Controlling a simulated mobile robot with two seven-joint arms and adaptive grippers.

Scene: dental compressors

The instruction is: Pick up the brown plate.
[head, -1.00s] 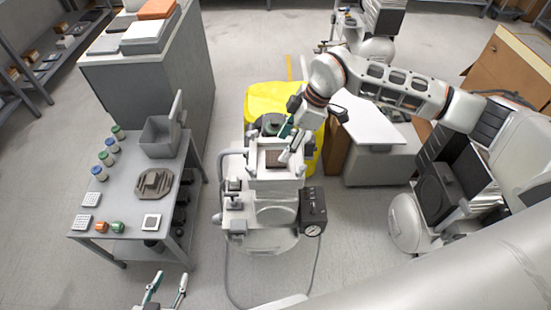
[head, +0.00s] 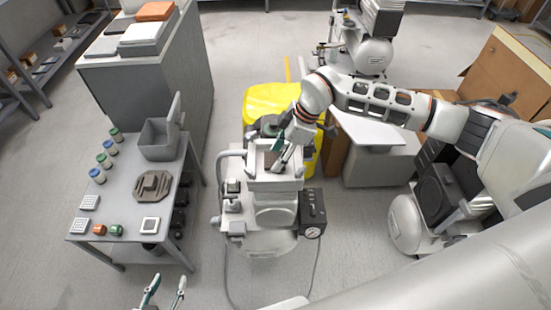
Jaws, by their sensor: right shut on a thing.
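The brown plate (head: 267,160) sits in the top of the white compressor (head: 274,184), in the middle of the head view. My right gripper (head: 275,163) reaches down over it from the upper right and is shut on it, hiding part of it. I cannot tell whether the plate is lifted clear of the compressor top. My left gripper (head: 167,282) is open and empty at the bottom edge, apart from everything. A grey-brown notched plate (head: 154,186) lies flat on the grey side table (head: 122,207).
The side table also holds an open grey box (head: 158,142), several small jars (head: 104,160), white tiles and an orange and a green piece. A yellow bin (head: 278,98) stands right behind the compressor. A dark gauge box (head: 313,206) sticks out at its right.

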